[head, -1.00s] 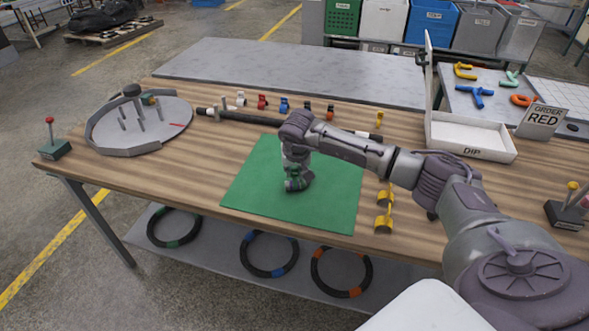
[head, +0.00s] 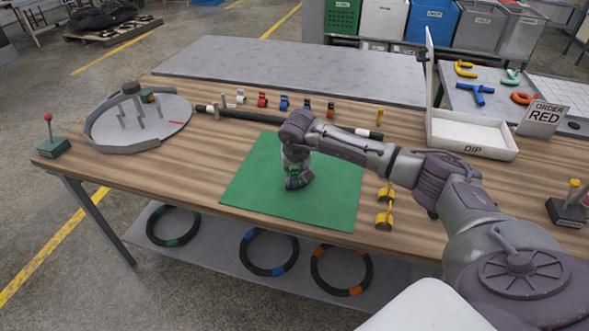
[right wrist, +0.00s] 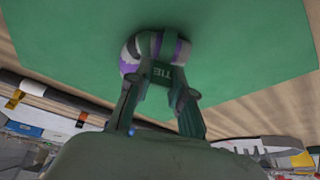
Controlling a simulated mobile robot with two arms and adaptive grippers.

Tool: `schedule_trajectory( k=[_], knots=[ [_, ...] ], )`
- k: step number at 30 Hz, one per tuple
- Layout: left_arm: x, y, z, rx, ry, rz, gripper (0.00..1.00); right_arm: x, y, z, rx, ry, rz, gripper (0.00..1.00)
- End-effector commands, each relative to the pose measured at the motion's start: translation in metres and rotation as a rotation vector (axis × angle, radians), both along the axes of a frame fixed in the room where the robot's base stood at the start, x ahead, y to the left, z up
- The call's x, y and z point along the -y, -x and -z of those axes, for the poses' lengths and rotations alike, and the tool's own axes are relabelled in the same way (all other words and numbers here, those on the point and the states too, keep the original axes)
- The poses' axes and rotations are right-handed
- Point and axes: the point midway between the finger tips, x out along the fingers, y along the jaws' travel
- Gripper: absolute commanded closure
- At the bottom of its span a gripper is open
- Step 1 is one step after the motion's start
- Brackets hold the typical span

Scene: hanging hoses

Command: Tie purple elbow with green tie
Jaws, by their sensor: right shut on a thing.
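My right gripper (head: 298,181) points down over the green mat (head: 258,190) in the middle of the table. In the right wrist view its fingers (right wrist: 162,92) are shut on the green tie (right wrist: 165,73), a dark green piece marked TIE. Just beyond the tie, against the mat, is the purple elbow (right wrist: 130,68), a curved piece with purple and pale bands. The tie touches or overlaps it; I cannot tell whether it goes all around. In the head view the gripper mostly hides both pieces. My left gripper is not in view.
A round grey fixture (head: 165,122) with upright pegs stands at the left. Small coloured pieces (head: 284,103) line the back near a dark bar (head: 250,117). A white DIP tray (head: 470,150) and an ORDER RED sign (head: 543,117) are at the right. Yellow parts (head: 384,219) sit beside the mat.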

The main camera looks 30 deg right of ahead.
Motion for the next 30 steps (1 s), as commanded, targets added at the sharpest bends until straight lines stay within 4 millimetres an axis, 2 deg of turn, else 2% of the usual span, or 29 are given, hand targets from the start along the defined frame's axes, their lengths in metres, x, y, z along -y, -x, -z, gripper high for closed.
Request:
schedule_trajectory(
  k=[25, 26, 30],
  knots=[
    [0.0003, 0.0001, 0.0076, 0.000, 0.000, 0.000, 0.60, 0.0002, 0.0001, 0.0095, 0.000, 0.000, 0.000, 1.00],
    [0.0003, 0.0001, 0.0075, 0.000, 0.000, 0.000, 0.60, 0.0002, 0.0001, 0.0095, 0.000, 0.000, 0.000, 0.74],
    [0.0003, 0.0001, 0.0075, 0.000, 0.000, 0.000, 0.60, 0.0002, 0.0001, 0.0095, 0.000, 0.001, 0.000, 0.51]
  ],
)
